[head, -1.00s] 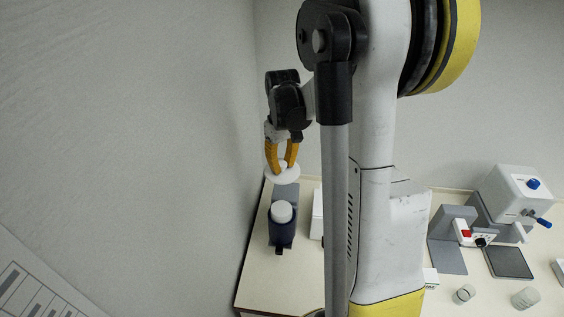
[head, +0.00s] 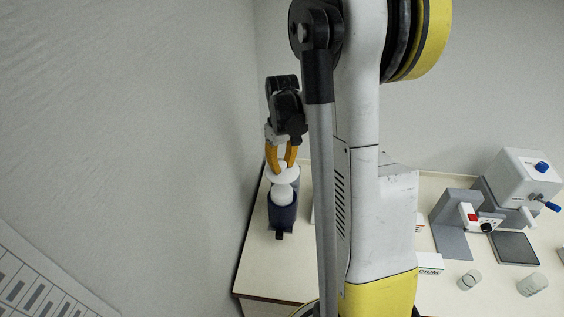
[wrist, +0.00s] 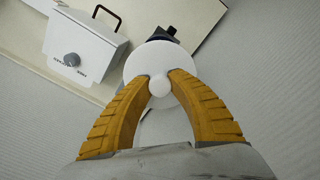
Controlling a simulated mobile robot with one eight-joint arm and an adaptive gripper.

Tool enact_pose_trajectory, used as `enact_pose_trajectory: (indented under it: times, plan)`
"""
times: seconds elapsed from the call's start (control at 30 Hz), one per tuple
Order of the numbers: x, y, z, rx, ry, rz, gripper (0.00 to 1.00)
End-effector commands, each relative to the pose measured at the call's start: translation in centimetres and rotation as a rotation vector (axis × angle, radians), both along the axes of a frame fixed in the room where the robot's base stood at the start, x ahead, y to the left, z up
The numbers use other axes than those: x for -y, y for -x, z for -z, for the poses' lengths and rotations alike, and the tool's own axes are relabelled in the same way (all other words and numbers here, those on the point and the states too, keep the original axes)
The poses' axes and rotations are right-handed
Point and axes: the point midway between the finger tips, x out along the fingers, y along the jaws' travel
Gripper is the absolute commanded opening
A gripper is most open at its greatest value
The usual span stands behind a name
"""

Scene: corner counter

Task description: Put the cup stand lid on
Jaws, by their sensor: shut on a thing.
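The lid (head: 283,177) is a round white disc with a small knob. My gripper (head: 281,164) is shut on its knob; the lid shows face-on between the orange fingers (wrist: 160,84) in the wrist view. The cup stand (head: 283,215) is dark blue with a pale round top piece (head: 282,194) and stands on the counter by the left wall. The lid is close behind that top in the head view; I cannot tell if they touch. In the wrist view, the lid hides most of the stand, and a dark part (wrist: 161,34) shows beyond it.
A white box with a grey dial and black handle (wrist: 85,45) is close to the left of the lid in the wrist view. A white device with blue knobs (head: 520,180), a grey stand (head: 452,225) and two small jars (head: 469,280) are at the right. The wall is close on the left.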

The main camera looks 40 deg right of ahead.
Motion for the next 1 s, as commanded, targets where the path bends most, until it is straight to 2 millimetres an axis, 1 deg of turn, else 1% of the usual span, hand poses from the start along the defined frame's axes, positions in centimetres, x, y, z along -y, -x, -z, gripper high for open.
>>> enact_pose_trajectory:
  times: [0.03, 0.1, 0.63, 0.8, 1.0]
  plan:
    - [0.0, 0.0, 0.7, 0.0, 0.0, 0.0, 0.0]
    - [0.0, 0.0, 1.3, 0.0, 0.0, 0.0, 0.0]
    - [0.0, 0.0, 5.9, 0.0, 0.0, 0.0, 0.0]
    - [0.0, 0.0, 6.6, 0.0, 0.0, 0.0, 0.0]
    - [0.0, 0.0, 6.8, 0.0, 0.0, 0.0, 0.0]
